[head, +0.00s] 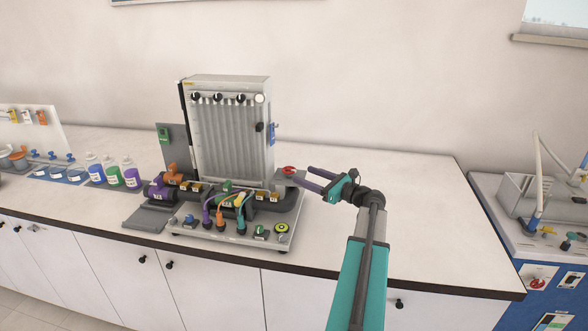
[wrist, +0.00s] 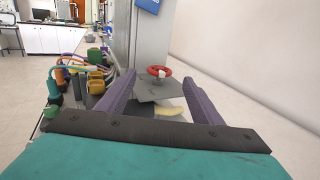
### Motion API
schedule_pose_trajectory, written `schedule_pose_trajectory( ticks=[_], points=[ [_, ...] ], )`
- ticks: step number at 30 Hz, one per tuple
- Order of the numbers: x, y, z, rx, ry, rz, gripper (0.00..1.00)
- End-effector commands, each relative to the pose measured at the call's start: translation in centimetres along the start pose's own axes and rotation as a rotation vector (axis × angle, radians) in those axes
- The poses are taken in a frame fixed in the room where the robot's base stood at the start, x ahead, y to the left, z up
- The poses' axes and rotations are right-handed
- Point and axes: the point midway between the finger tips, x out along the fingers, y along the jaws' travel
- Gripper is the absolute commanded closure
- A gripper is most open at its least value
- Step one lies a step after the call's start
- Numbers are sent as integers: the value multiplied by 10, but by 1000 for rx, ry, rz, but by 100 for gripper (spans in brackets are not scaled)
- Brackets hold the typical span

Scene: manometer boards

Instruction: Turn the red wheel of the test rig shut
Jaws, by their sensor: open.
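The test rig stands on the white bench, with a tall grey manometer board (head: 228,130) and dark pipes at its foot. Its red wheel (head: 289,171) sits at the right end of the rig. In the wrist view the red wheel (wrist: 159,72) lies flat on a short stem above a grey plate (wrist: 158,90). My gripper (head: 308,179) is at the right of the wheel, jaws pointing left towards it. The purple fingers also show in the wrist view (wrist: 160,95), spread apart, with the wheel ahead between their tips. Nothing is held.
Several coloured hoses and connectors (wrist: 75,75) crowd the left side of the wrist view. Coloured bottles (head: 113,173) stand left of the rig. The bench top (head: 400,200) to the right is clear. A blue unit (head: 540,230) stands beyond the bench's right end.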

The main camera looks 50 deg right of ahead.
Motion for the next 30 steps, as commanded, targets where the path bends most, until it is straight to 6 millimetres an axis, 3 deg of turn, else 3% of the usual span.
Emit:
schedule_pose_trajectory(
  ticks=[6, 13, 27, 30],
  points=[
    [33, 0, 2, 3, 0, 3, 40],
    [58, -1, 2, 1, 0, 1, 40],
    [66, -1, 0, 1, 0, -1, 40],
    [66, -1, 0, 1, 0, -1, 55]
  ],
)
